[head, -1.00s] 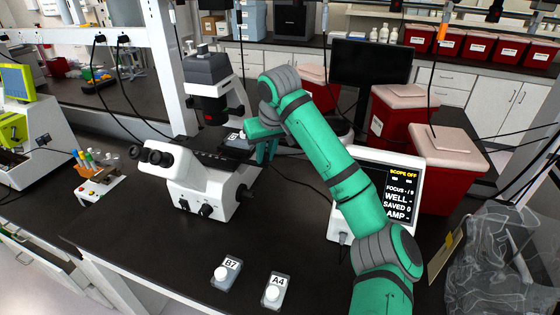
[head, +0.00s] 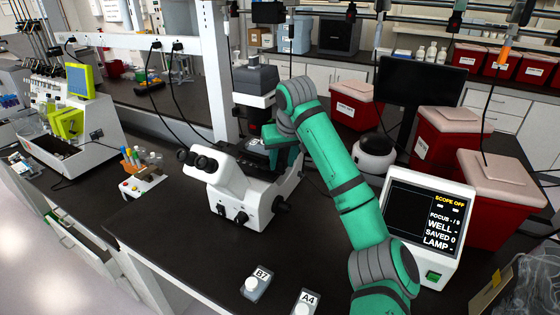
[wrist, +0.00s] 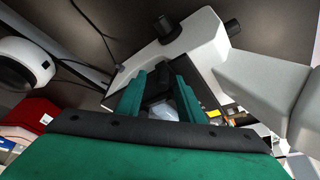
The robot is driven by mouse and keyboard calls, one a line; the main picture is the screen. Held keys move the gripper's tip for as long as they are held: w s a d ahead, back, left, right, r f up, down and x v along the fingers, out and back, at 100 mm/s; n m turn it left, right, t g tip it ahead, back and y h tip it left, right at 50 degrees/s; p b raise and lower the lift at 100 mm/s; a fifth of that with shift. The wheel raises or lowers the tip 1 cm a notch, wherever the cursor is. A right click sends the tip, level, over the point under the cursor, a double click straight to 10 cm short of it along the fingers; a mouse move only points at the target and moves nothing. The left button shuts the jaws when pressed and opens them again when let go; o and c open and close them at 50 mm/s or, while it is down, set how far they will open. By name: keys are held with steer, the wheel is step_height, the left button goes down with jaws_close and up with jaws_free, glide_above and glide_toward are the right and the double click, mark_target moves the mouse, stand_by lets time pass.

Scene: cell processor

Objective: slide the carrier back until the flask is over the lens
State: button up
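A white microscope (head: 235,190) with black eyepieces stands on the dark bench. A small pale labelled flask (head: 256,143) sits on its stage, under the dark upper column. My gripper (head: 274,146) is at the right side of the stage, close beside the flask; my arm covers part of it. In the wrist view my gripper (wrist: 160,82) shows two green fingers apart, with a dark part and a pale translucent patch between them. Whether they touch anything is unclear. The carrier cannot be told apart from the stage, and the lens under it is hidden.
Flasks marked B7 (head: 256,283) and A4 (head: 304,303) lie at the front of the bench. A screen (head: 428,222) reading "SCOPE OFF" stands right, near red bins (head: 448,140). A tube rack (head: 143,175) is left of the microscope. The bench front is mostly clear.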

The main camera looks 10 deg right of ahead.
steer(key=shift+s, duration=0.1)
steer(key=v, duration=1)
steer(key=shift+r, duration=0.4)
steer(key=shift+s+d, duration=0.1)
steer(key=shift+d, duration=0.15)
